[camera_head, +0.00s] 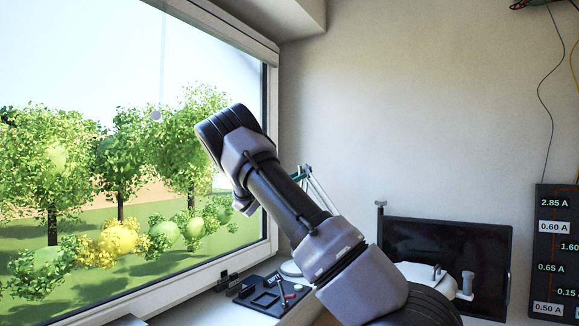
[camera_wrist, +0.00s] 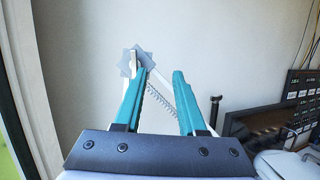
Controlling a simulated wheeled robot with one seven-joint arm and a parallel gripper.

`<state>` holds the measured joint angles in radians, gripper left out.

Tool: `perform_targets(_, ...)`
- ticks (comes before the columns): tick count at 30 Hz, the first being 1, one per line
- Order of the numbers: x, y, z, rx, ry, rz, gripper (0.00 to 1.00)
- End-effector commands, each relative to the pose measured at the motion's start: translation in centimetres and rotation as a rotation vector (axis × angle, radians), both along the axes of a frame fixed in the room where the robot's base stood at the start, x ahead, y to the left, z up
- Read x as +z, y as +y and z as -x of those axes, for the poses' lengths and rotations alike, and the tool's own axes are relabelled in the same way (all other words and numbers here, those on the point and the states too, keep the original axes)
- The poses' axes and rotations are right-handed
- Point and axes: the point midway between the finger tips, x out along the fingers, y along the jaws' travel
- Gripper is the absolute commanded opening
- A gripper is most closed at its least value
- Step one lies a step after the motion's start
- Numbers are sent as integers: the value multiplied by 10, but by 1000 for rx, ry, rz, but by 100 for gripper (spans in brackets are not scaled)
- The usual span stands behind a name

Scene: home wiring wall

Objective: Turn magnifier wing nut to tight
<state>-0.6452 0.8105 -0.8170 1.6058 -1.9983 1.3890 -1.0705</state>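In the wrist view, my gripper (camera_wrist: 159,72) is open, its two teal fingers apart with no object clamped between them. A blue-grey, star-shaped piece with a pale upright tab (camera_wrist: 133,60), which looks like the magnifier's wing nut and joint, is at the tip of the left finger. Whether they touch I cannot tell. The magnifier's pale arm with a coil spring (camera_wrist: 160,97) runs behind the gap between the fingers. In the head view, part of the magnifier's arm (camera_head: 321,190) shows behind my arm, which hides most of my gripper; the wing nut cannot be made out there.
A window (camera_head: 268,150) is on the left. A black tray with small tools (camera_head: 268,296) lies on the sill-side counter. A dark monitor (camera_head: 450,245) stands at the right, beside a panel of ampere readings (camera_head: 556,250).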

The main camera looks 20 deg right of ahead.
Motion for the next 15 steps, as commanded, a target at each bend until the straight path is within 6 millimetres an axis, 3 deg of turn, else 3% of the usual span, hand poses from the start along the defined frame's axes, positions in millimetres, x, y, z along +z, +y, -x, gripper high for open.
perform_targets(2, 3, 14, -11, 19, 26, 68, 40)
perform_targets(5, 6, 18, -18, 28, 40, 105, 40)
perform_targets(8, 10, 11, -21, 28, 40, 109, 40)
perform_targets(15, 27, -27, -37, 26, 39, 105, 40)
